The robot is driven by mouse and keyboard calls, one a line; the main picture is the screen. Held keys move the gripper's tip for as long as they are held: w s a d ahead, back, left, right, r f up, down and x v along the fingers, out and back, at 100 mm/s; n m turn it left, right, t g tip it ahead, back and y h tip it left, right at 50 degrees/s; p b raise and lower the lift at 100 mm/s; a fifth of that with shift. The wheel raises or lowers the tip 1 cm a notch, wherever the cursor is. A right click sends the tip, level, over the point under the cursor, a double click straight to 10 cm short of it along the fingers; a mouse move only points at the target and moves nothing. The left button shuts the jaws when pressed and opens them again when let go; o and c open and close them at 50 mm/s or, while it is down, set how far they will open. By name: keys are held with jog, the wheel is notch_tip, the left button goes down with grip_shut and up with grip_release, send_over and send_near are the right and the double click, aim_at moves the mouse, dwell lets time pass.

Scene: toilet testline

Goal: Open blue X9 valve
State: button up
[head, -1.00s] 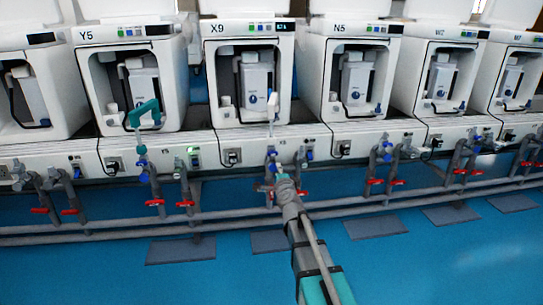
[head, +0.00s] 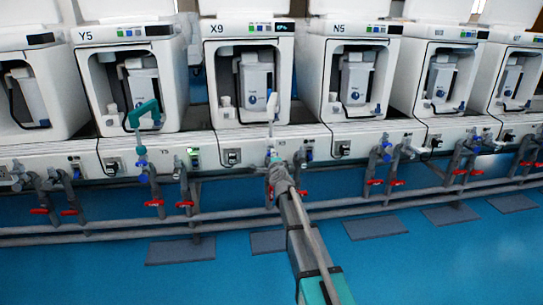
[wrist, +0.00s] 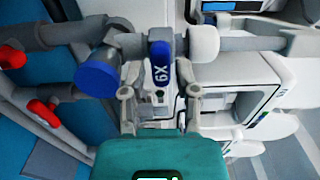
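The blue X9 valve handle (wrist: 160,66) shows in the wrist view, upright, with "X9" printed on it. My gripper (wrist: 160,94) is open there, with one finger to each side of the handle's lower end. I cannot tell whether either finger touches it. In the head view my gripper (head: 274,166) is at the pipes below the machine labelled X9 (head: 248,27) and hides most of the valve.
A round blue knob (wrist: 98,74) and red valve handles (wrist: 42,112) are on grey pipes to the left in the wrist view. In the head view, neighbouring machines Y5 (head: 130,34) and N5 (head: 352,30) have similar valves. The blue floor (head: 400,270) in front is mostly open.

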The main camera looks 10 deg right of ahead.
jog(key=shift+w, duration=0.95)
grip_shut()
jog(key=shift+a, duration=0.1)
